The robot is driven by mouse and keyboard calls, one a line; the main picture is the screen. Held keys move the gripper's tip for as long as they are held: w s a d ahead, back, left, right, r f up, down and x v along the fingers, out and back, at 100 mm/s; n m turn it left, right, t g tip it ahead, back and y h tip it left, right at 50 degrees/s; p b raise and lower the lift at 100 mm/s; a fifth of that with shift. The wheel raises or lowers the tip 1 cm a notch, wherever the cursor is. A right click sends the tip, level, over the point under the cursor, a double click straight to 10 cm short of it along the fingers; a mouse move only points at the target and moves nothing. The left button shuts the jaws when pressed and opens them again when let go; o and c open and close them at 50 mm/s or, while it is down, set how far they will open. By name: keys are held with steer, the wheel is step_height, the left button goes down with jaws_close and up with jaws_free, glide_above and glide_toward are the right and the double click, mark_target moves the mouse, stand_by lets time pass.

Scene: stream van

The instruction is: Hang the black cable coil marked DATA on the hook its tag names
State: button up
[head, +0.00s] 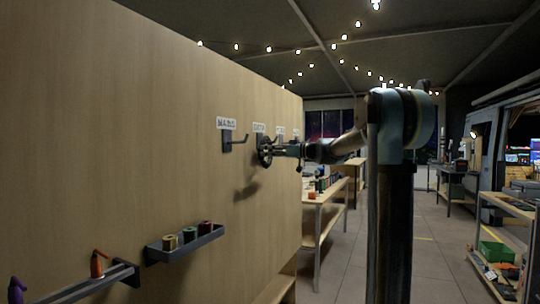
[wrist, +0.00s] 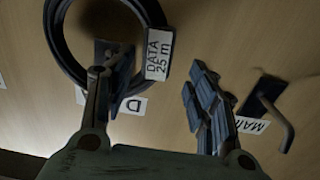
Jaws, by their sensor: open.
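The black cable coil (wrist: 57,40) has a white tag (wrist: 158,55) reading "DATA 25 m". In the wrist view it appears to hang at a dark hook plate (wrist: 118,62), whose label (wrist: 130,106) shows a "D". The hook's contact with the coil is partly hidden by a finger. In the head view the coil (head: 264,151) is at the second hook, under a small, blurred label (head: 259,127). My gripper (wrist: 150,85) is open, one finger beside the hook plate and coil, the other apart over bare panel. In the head view my gripper (head: 281,150) is close by the coil.
Another hook (wrist: 270,105) with a label starting "MAI" is close to my right finger; it shows empty in the head view (head: 234,140). More labels continue along the wooden panel (head: 150,120). A spool shelf (head: 185,243) juts out below. A bench (head: 322,198) stands beyond.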

steer(key=v, duration=1.9)
stand_by(0.4)
steer(key=shift+s, duration=0.1)
steer(key=s+a+f+m+g+h, duration=0.1)
steer(key=s+f+m+g+h, duration=0.45)
steer(key=s+f, duration=1.8)
steer(key=s+d+f+m+h, duration=0.2)
steer(key=s+d+f+h, duration=0.1)
steer(key=f, duration=0.5)
steer(key=s+d+f+m+t+h, duration=0.1)
steer(key=s+d+f+m+h, duration=0.2)
steer(key=s+f, duration=0.4)
steer(key=s+d+f+m+h, duration=0.3)
steer(key=s+d+f+h, duration=0.2)
steer(key=s+d+f, duration=0.1)
step_height(320, 180, down, 3)
steer(key=shift+d+r, duration=0.15)
steer(key=shift+d, duration=0.45)
steer(key=shift+t+h, duration=0.25)
